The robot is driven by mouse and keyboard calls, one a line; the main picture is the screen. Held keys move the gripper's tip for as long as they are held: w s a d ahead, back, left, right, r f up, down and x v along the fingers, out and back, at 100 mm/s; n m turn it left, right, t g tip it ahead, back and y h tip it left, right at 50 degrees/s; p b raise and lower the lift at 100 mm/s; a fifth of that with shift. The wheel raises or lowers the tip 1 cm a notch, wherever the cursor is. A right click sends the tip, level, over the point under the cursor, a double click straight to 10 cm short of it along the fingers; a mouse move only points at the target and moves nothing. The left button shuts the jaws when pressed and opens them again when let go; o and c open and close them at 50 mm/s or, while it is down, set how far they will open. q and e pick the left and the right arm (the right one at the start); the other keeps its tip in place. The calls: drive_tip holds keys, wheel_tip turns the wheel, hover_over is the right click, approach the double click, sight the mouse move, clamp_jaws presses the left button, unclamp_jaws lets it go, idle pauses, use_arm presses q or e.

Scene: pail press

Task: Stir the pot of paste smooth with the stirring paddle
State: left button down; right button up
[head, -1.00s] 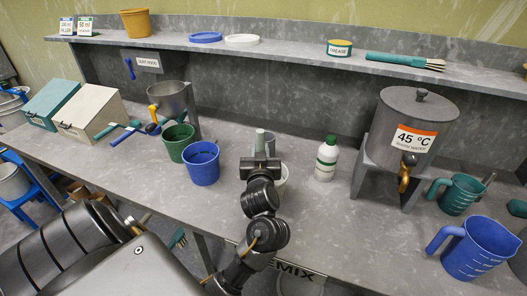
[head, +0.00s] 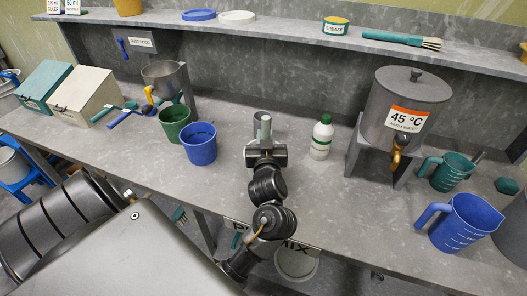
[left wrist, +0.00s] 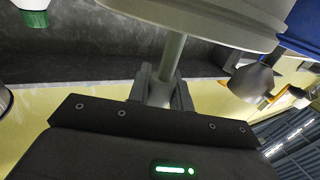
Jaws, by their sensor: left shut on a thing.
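My left gripper (head: 265,147) is shut on the upright grey handle of the stirring paddle (head: 265,127), above the middle of the bench. In the left wrist view, which is upside down, the jaws (left wrist: 160,92) close around the grey rod (left wrist: 174,55). The rod runs to a large pale round vessel (left wrist: 205,22), likely the pot of paste. The rod's far end is hidden at the vessel's rim, and the paste does not show. In the head view my gripper and wrist hide the pot. My right gripper is not in view.
A blue pail (head: 198,145) and a green pail (head: 174,123) stand left of my gripper. A white bottle with a green cap (head: 321,138) stands close on the right. The 45 °C water urn (head: 405,112) and a blue jug (head: 466,223) are farther right. A shelf runs behind.

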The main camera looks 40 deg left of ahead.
use_arm(q)
drive_tip(key=a+p, duration=0.1)
drive_tip(key=s+a+p, duration=0.1)
drive_tip(key=shift+a+p, duration=0.1)
drive_tip(key=shift+p, duration=0.25)
idle(1.5)
drive_tip(key=shift+w, duration=0.15)
